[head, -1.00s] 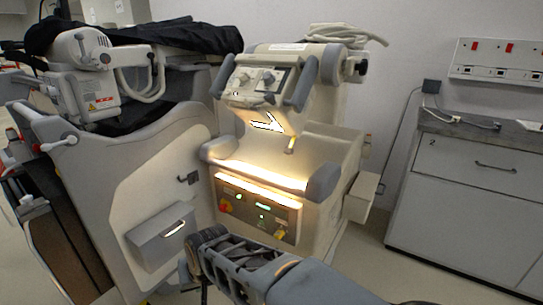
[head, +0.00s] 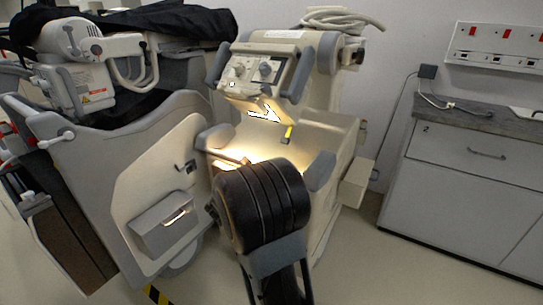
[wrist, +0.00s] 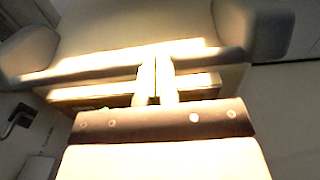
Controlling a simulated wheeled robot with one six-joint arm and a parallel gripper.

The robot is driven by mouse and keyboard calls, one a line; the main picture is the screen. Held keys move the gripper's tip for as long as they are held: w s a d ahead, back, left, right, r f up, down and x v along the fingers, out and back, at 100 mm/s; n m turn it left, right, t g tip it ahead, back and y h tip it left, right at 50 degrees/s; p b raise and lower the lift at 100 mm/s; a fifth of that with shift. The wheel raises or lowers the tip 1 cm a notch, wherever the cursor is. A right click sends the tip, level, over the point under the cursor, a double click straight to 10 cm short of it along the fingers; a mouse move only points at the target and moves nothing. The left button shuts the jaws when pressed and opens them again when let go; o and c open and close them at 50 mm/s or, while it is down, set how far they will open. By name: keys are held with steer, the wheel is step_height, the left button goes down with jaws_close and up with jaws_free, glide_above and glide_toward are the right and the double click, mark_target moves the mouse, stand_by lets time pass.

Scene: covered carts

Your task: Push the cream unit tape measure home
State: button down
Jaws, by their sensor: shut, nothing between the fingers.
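The cream unit (head: 345,130) stands in the middle of the head view, with a knobbed control panel up top and a lit recess below. A short yellow strip with a dark end, which looks like the tape measure (head: 289,131), sticks out at the recess under the control panel. My gripper (wrist: 157,62) is shut and empty in the wrist view, in front of the unit's brightly lit front ledge. In the head view my own arm hides the gripper and the unit's lower front. I cannot make out the tape in the wrist view.
Grey bumpers (wrist: 265,28) flank the ledge. A cream and grey cart (head: 150,180) with a dark cover (head: 130,25) stands close on the left. A grey cabinet (head: 465,180) stands at the right, with open floor before it. A coiled cable (head: 345,20) lies on the unit.

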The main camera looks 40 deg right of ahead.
glide_toward(285, 141)
steer(key=w+d+f, duration=0.2)
steer(key=d+f, duration=0.2)
steer(key=f, duration=0.1)
steer(key=shift+w+d+r, duration=0.1)
steer(key=shift+d+r, duration=0.5)
steer(key=shift+r, duration=0.25)
steer(key=shift+w+d+r, duration=0.1)
steer(key=shift+d+r, duration=0.5)
steer(key=shift+r, duration=0.25)
